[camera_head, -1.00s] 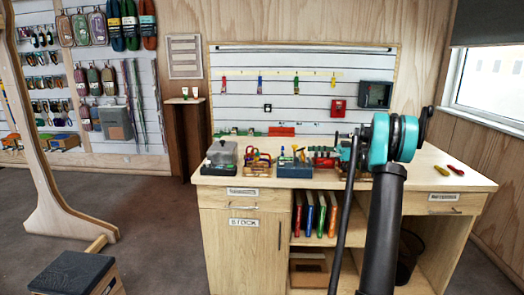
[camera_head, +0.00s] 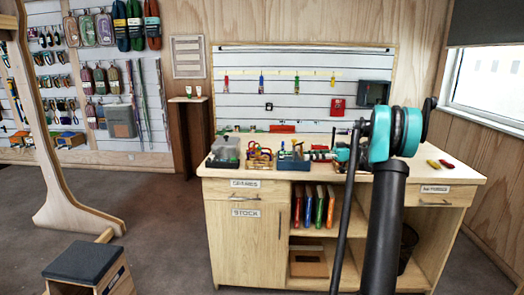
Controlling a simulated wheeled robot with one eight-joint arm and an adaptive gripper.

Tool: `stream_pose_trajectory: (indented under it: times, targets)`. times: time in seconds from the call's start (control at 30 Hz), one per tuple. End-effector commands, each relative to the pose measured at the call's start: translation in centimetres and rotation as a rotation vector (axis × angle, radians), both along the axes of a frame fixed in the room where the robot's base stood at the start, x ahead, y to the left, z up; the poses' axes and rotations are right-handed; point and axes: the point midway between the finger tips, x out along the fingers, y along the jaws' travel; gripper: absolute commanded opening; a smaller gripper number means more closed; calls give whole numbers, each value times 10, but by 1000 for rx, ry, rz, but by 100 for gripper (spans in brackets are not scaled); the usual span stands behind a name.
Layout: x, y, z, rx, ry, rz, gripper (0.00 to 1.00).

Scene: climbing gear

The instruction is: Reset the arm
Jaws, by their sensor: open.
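My arm stands in front of the workbench (camera_head: 455,168), with its large teal joint at the right of centre. Its far end shows as a small dark and teal part just left of that joint, low over the bench top. My gripper (camera_head: 319,155) is there, small and partly hidden by my own arm. It is open, and I see nothing held in it. I cannot tell whether it touches the gear beside it.
A grey bin (camera_head: 225,152), a rack of coloured carabiners (camera_head: 260,157) and a blue tray (camera_head: 293,162) stand left of my gripper. Red and yellow tools (camera_head: 440,164) lie at the right. The front centre-left bench strip is mostly clear.

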Motion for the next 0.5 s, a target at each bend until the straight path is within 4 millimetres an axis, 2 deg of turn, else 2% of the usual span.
stream_pose_trajectory:
  times: [0.27,0.37,0.5]
  targets:
    - [-32,35,-16,-130,182,-52,45]
    - [-51,49,-28,-199,275,-90,45]
    - [-93,72,-51,-332,435,-179,45]
